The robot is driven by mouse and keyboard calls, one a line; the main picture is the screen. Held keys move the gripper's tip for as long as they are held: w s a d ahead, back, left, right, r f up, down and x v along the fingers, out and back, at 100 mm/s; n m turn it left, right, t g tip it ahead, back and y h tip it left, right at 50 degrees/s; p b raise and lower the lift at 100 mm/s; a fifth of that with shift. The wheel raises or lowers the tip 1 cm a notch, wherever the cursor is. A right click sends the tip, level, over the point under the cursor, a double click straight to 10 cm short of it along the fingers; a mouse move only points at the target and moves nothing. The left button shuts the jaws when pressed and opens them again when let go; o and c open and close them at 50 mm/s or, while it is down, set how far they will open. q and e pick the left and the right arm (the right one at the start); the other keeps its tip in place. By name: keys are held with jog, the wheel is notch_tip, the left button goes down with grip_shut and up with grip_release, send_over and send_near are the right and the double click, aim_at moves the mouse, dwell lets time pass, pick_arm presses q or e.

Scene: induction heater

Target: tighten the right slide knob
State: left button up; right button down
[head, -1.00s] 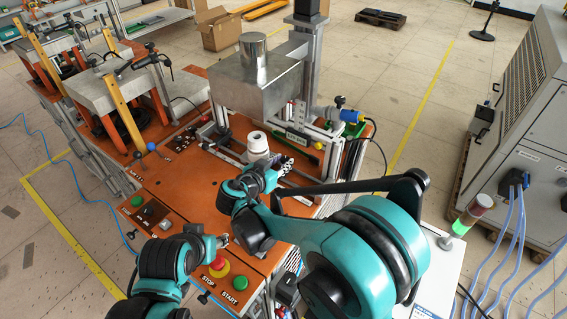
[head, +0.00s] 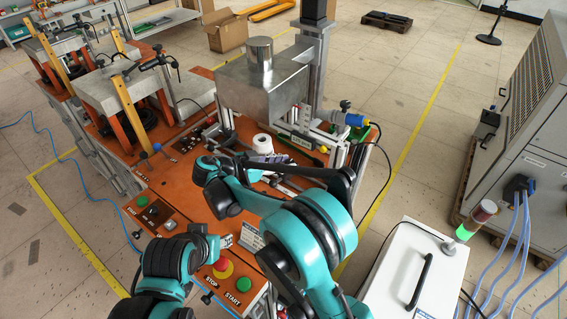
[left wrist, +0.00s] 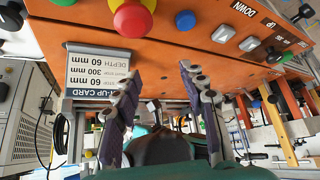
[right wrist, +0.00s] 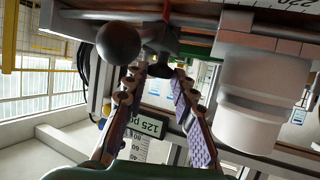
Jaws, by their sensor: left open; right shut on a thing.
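In the right wrist view a dark knob (right wrist: 163,46) sits at the tips of my right gripper (right wrist: 158,76). The gripper is shut on it, and the fingertips partly cover it. In the head view my right gripper (head: 268,159) reaches in beside the white cylinder (head: 262,143), and the knob cannot be made out there. My left gripper (left wrist: 160,85) is open and empty, with its fingers pointing at the front of the orange panel (left wrist: 235,65). In the head view the left gripper (head: 224,241) is near the stop and start buttons.
A black ball (right wrist: 118,43) and a white cylinder (right wrist: 262,90) flank the right fingers. A red stop button (head: 223,268) and green start button (head: 244,285) are close to the left gripper. The metal block (head: 262,80) stands behind the right gripper.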

jog(key=c, duration=1.3)
grip_release()
jog(key=shift+f, duration=0.1)
notch_tip(320, 180, up, 10)
jog(key=shift+r, duration=0.1)
